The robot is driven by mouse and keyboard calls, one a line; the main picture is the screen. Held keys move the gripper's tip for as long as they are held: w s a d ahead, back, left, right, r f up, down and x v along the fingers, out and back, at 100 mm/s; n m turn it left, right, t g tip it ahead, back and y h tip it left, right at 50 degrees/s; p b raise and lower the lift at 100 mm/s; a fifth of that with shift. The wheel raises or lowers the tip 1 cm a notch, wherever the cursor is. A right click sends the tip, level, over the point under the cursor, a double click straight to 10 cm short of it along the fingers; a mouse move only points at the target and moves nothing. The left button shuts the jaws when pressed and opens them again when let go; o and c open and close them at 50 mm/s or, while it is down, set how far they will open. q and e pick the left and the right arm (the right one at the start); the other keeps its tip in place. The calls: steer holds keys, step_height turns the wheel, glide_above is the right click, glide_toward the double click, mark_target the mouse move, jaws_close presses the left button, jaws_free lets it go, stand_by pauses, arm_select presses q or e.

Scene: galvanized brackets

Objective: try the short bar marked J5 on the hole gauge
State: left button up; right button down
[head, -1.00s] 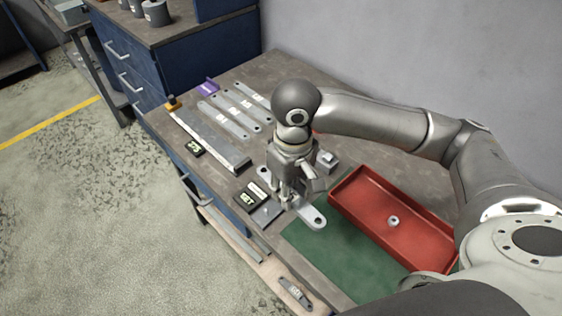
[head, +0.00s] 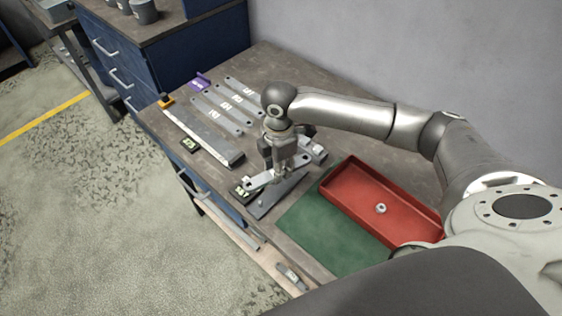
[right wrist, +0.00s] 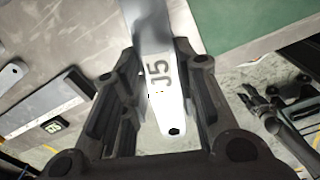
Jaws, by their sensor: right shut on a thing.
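My right gripper (head: 283,176) is shut on the short bar (head: 260,181), a light grey flat bar. In the right wrist view the bar (right wrist: 166,100) shows the mark J5 and a dark hole near its rounded end, between the fingers. In the head view it lies over a darker grey plate (head: 262,209), which looks like the hole gauge. The gripper and bar hide part of the plate, and I cannot tell whether bar and plate touch. A dark gripper, seemingly my left one (right wrist: 272,112), shows small at the right of the right wrist view; its jaw opening is unclear.
A small dark block with a light label (head: 240,191) is beside the plate. Several marked bars (head: 223,112) and a long steel piece (head: 205,138) lie farther back.

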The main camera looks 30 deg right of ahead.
steer(key=shift+w+d+f+n, duration=0.4)
steer(key=shift+d+f+n, duration=0.05)
steer(key=shift+n, duration=0.55)
steer(key=shift+w+d+f+n, duration=0.2)
steer(key=shift+f+n, duration=0.15)
steer(key=shift+n, duration=0.25)
arm_select(q)
steer(key=shift+s+f+b, duration=0.25)
steer(key=shift+f+b, duration=0.9)
steer(key=shift+b, duration=0.1)
steer(key=shift+s+f+b, duration=0.25)
steer(key=shift+f+b, duration=0.9)
steer(key=shift+b, duration=0.05)
arm_select(e)
glide_above(281, 187)
steer(key=shift+f, duration=2.2)
arm_select(q)
steer(key=shift+r+p, duration=0.55)
steer(key=shift+p, duration=0.05)
steer(key=shift+f+b, duration=0.6)
steer(key=shift+b, duration=0.05)
arm_select(e)
steer(key=shift+f, duration=1.45)
arm_select(q)
steer(key=shift+r, duration=0.15)
arm_select(e)
steer(key=shift+r, duration=0.15)
